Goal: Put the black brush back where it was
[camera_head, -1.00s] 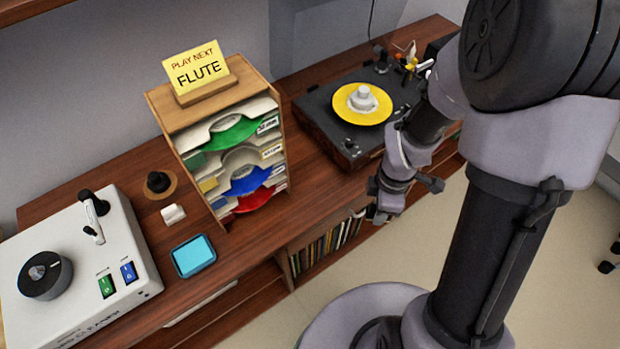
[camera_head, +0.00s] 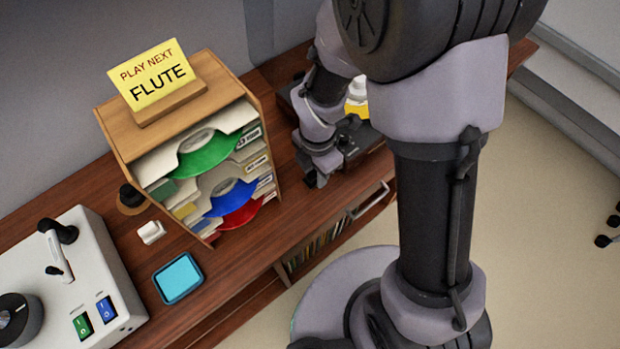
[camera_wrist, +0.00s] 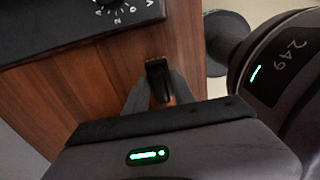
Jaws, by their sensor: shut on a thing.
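My gripper (camera_head: 316,178) is in front of the turntable (camera_head: 372,150), right of the record rack, above the wooden cabinet top. In the wrist view my gripper (camera_wrist: 157,92) is shut on a small black piece, which looks like the black brush (camera_wrist: 157,72). Wooden cabinet top shows beyond it, with the turntable's black edge (camera_wrist: 60,35) at the upper left. I cannot tell whether the brush touches the wood. In the head view the brush is not clearly seen, and my arm hides much of the turntable.
The record rack (camera_head: 108,128) with the yellow "FLUTE" sign (camera_head: 158,80) stands left of my gripper. A blue tray (camera_head: 178,278), a small white block (camera_head: 151,232), a round black object (camera_head: 130,195) and a white machine (camera_head: 62,285) lie farther left. Floor is open in front.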

